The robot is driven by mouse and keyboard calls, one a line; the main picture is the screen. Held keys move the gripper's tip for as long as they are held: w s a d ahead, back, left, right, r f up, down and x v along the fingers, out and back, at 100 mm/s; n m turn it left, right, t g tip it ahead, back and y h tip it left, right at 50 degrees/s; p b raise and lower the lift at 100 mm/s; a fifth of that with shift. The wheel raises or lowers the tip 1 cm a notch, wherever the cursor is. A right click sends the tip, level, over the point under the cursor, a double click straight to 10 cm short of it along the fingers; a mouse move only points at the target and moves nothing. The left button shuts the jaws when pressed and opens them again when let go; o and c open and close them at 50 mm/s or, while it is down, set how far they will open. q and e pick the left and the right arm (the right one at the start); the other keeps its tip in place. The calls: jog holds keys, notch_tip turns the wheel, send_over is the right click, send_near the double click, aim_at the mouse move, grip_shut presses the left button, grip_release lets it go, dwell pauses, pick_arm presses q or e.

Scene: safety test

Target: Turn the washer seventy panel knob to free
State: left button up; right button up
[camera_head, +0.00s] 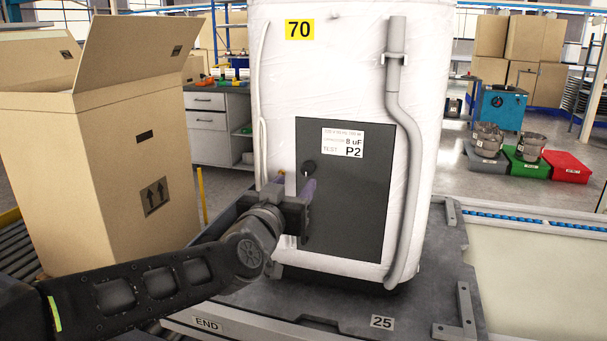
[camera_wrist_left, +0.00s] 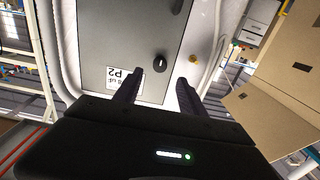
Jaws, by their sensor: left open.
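The washer (camera_head: 350,60) is a white-wrapped upright unit with a yellow "70" label near its top. A dark grey panel (camera_head: 368,205) on its front bears a white label reading "8 uF" and "P2". A small round black knob (camera_head: 308,167) sits at the panel's upper left; it also shows in the left wrist view (camera_wrist_left: 159,64) with a short white pointer mark. My left gripper (camera_head: 294,186) is open at the panel's left edge, just below the knob. In the wrist view its two fingers (camera_wrist_left: 159,82) are apart, with the knob beyond the gap between them, not gripped. My right gripper is out of view.
An open cardboard box (camera_head: 120,175) stands close on the left, beside my left arm. A grey hose (camera_head: 410,150) runs down the washer's right side. The washer stands on a dark pallet (camera_head: 445,270). Grey, green and red crates (camera_head: 566,167) lie at the back right.

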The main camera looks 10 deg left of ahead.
aim_at(306, 171)
pick_arm(q)
jog(key=w, duration=0.7)
jog(key=shift+d, duration=0.25)
grip_shut()
dwell(0.3)
